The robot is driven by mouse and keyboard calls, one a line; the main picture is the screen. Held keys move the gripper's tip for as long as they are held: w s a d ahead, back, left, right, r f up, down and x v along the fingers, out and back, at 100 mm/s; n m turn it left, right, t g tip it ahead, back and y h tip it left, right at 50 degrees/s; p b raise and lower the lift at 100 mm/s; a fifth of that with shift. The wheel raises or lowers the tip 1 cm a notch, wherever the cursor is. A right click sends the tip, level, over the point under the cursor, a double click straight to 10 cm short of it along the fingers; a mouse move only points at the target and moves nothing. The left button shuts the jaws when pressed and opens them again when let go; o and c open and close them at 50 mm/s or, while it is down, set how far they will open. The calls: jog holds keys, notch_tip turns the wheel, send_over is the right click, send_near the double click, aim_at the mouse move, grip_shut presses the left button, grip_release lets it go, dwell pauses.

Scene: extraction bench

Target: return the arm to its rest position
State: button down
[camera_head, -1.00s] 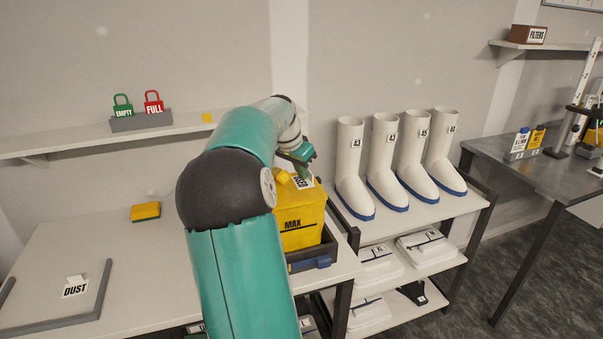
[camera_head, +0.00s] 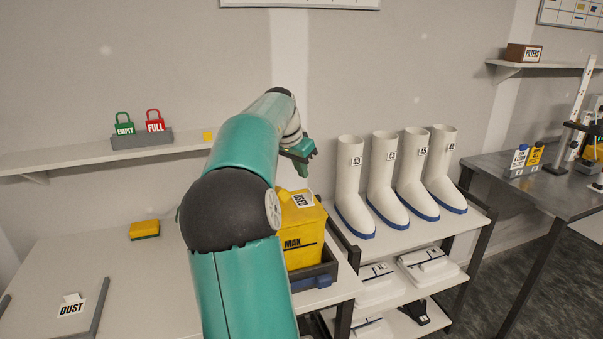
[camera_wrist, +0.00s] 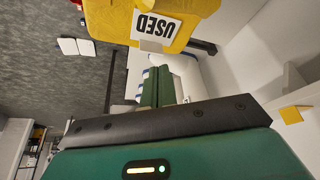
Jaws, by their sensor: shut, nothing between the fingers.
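My gripper (camera_head: 306,155) is at the end of my green arm, in the air above and a little right of the yellow bin. It is shut and empty. In the wrist view the fingers of my gripper (camera_wrist: 158,88) are together, pointing past the bin. The yellow bin (camera_head: 302,226) carries a "USED" tag on top and the word "MAX" on its front. It sits in a dark tray (camera_head: 318,278) on the bench, apart from my gripper. In the wrist view the yellow bin (camera_wrist: 105,22) shows upside down at the top. My arm hides the bin's left part.
White boots (camera_head: 350,185) stand on a rack right of the bench. A shelf (camera_head: 75,155) holds green "EMPTY" and red "FULL" tags on the left. A yellow sponge (camera_head: 144,230) and a "DUST" tag (camera_head: 72,306) lie on the left bench. A grey table (camera_head: 535,185) stands right.

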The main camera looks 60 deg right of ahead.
dwell(0.4)
jog(key=w+a+n+t+y, duration=0.1)
jog(key=w+a+n+t, duration=0.3)
jog(key=a, duration=1.2)
jog(key=w+a+n+t+y, duration=0.1)
jog(key=w+a+n, duration=0.45)
jog(key=a, duration=0.95)
jog(key=s+a+f+n, duration=0.2)
jog(key=s+a+n, duration=0.1)
jog(key=a, duration=0.5)
jog(key=s+a+f+n+t+y, duration=0.1)
jog(key=s+a+f+n, duration=0.2)
jog(key=a, duration=0.6)
jog(key=s+a+f+n+y, duration=0.1)
jog(key=s+a+n, duration=0.3)
jog(key=a, duration=0.5)
jog(key=shift+a+f+n+t, duration=0.2)
jog(key=shift+f+n+t, duration=0.2)
jog(key=shift+f+n, duration=0.3)
jog(key=shift+s+d, duration=0.15)
jog(key=shift+d, duration=0.05)
